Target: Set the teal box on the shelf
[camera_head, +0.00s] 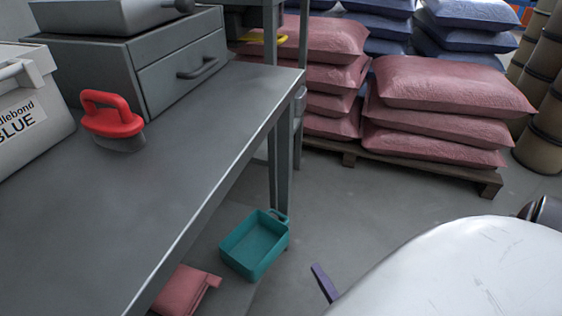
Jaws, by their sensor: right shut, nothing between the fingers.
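The teal box (243,272) is an open-topped tray with a small handle loop at its far right corner. It sits upright on the floor beside the workbench leg, and its visible inside looks empty. My right gripper (323,283) shows only as a slim dark purple piece to the right of the box, apart from it. It is shut and empty; the rest is hidden behind the large white part of mine. My left gripper is not in view. I cannot make out which surface is the shelf.
A grey workbench (150,190) fills the left, with a red-handled brush (112,118), a drawer unit (185,72) and a labelled container (25,110) on it. A pink bag (182,290) lies close to the box. Pink sacks (445,85) on a pallet stand behind. Floor between is clear.

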